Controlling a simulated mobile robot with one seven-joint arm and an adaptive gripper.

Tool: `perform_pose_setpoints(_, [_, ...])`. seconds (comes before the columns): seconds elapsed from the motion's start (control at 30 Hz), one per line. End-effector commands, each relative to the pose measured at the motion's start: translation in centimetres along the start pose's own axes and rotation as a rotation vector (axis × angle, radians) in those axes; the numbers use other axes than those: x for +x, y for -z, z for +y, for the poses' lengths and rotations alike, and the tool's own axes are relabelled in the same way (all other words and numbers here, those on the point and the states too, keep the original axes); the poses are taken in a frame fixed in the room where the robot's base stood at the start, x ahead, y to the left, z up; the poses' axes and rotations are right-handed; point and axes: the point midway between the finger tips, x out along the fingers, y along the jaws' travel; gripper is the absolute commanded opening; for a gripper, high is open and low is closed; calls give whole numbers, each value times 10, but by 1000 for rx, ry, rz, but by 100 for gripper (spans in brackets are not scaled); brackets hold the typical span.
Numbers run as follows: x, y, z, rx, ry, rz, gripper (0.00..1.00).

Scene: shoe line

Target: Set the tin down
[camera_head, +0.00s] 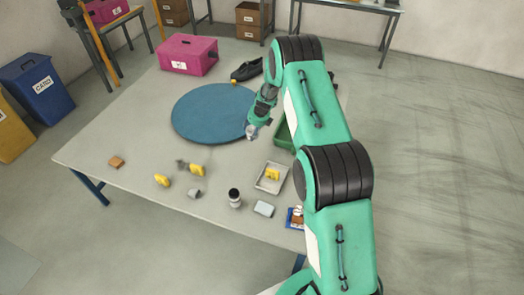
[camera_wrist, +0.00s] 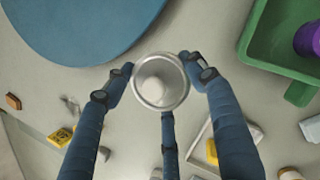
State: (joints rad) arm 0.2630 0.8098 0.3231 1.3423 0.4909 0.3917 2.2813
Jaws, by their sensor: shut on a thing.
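The tin (camera_wrist: 160,82) is a round, silvery metal can, seen from above into its open-looking top in the wrist view, with a pale shape inside. My gripper (camera_wrist: 158,78) is shut on it, with blue fingers around its sides. In the head view my gripper (camera_head: 252,125) holds the small grey tin (camera_head: 251,133) by the right edge of the blue round mat (camera_head: 208,112). The mat also shows in the wrist view (camera_wrist: 75,25). I cannot tell exactly how high the tin is above the table (camera_head: 130,135).
A green crate (camera_head: 284,135) with a purple thing (camera_wrist: 309,40) inside is close on the right. A grey tray (camera_head: 271,188) holds a yellow item. A dark-capped bottle (camera_head: 234,198) and several small items lie in front. A pink box (camera_head: 188,55) and black shoe (camera_head: 246,69) are behind.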

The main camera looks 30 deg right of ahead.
Motion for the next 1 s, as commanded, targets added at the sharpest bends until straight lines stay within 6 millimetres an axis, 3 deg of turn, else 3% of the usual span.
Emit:
perform_pose_setpoints(0.1, [-7,12,-24,17,5,-4,0])
perform_pose_setpoints(0.3, [-13,23,-40,29,7,-6,0])
perform_pose_setpoints(0.77, [-11,25,-42,29,7,-5,0])
perform_pose_setpoints(1.0, [10,34,-43,30,6,-4,0])
